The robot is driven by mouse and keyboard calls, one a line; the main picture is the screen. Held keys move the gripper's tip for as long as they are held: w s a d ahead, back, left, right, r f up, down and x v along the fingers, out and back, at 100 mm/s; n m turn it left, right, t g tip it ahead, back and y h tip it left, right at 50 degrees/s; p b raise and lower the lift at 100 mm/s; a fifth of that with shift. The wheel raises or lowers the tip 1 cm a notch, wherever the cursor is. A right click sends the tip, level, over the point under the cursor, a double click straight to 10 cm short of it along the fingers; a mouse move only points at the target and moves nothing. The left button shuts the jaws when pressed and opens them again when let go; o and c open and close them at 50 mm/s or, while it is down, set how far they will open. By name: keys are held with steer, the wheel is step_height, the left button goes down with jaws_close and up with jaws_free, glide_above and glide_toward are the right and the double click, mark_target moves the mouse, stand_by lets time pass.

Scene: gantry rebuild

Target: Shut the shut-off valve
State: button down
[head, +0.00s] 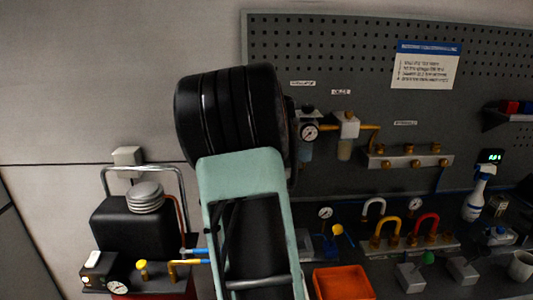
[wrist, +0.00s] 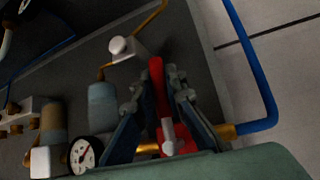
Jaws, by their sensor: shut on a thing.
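The shut-off valve's red lever (wrist: 157,72) shows in the wrist view, standing between the two fingers of my gripper (wrist: 158,90). The fingers are closed in on it from both sides. The lever points up in the picture, across the line of the brass pipe (wrist: 148,148). A blue hose (wrist: 262,70) joins a brass fitting to the right of the valve. The valve's body is partly hidden by the fingers and my gripper's body. In the head view my own arm hides the valve and my gripper.
Close left of my fingers in the wrist view are a pressure gauge (wrist: 86,153) and a bluish filter bowl (wrist: 102,105). A white-capped fitting (wrist: 121,47) is above. In the head view an orange tray (head: 342,284) and hose fittings (head: 388,232) lie on the bench right of my arm.

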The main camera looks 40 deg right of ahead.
steer(key=shift+d, duration=0.1)
stand_by(0.3)
steer(key=c, duration=2)
jaws_free()
steer(key=shift+o, duration=0.2)
steer(key=v, duration=1.2)
